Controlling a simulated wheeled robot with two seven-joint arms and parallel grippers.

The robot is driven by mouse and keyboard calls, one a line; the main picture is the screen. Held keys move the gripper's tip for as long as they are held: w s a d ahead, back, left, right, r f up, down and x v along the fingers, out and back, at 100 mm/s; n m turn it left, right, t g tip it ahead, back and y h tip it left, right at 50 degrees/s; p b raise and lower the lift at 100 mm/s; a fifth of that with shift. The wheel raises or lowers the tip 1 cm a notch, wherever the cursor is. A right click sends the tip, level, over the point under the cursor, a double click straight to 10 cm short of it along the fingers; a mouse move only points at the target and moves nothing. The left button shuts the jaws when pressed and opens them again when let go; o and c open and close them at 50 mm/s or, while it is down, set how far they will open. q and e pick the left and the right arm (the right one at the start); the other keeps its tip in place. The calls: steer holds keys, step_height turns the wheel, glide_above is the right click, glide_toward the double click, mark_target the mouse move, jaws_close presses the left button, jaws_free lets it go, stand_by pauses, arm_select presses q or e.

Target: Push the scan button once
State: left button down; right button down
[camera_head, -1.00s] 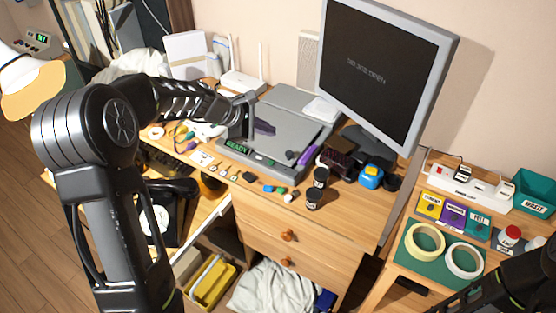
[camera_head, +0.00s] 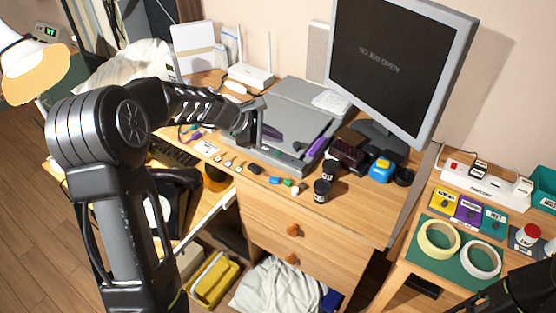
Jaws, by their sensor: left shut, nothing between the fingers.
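The grey flatbed scanner (camera_head: 303,118) sits on the wooden desk below the monitor, with a purple item on its top. My left gripper (camera_head: 257,141) is shut and empty, over the front left part of the scanner. Its fingers point down near the scanner's front edge. I cannot tell whether they touch it. The scan button is not distinguishable; my gripper and arm cover part of the scanner's front left. My right arm (camera_head: 520,293) shows at the lower right corner, with its gripper out of view.
The monitor (camera_head: 395,65) stands behind and reads "NO JOB OPEN". Small coloured pieces and dark jars (camera_head: 322,191) lie along the desk's front. A blue and yellow item (camera_head: 380,170) is right of them. A side table holds tape rolls (camera_head: 440,238) and a power strip (camera_head: 487,185).

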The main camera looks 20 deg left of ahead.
arm_select(q)
steer(key=shift+f+b, duration=0.75)
steer(key=shift+f, duration=0.6)
stand_by(1.0)
steer(key=shift+f+b, duration=0.35)
steer(key=shift+f, duration=0.05)
steer(key=shift+f+b, duration=0.35)
steer(key=shift+f, duration=0.05)
stand_by(0.5)
steer(key=shift+r, duration=0.15)
steer(key=shift+r+p, duration=0.7)
steer(key=shift+p, duration=0.05)
step_height(320, 180, up, 5)
steer(key=p, duration=0.4)
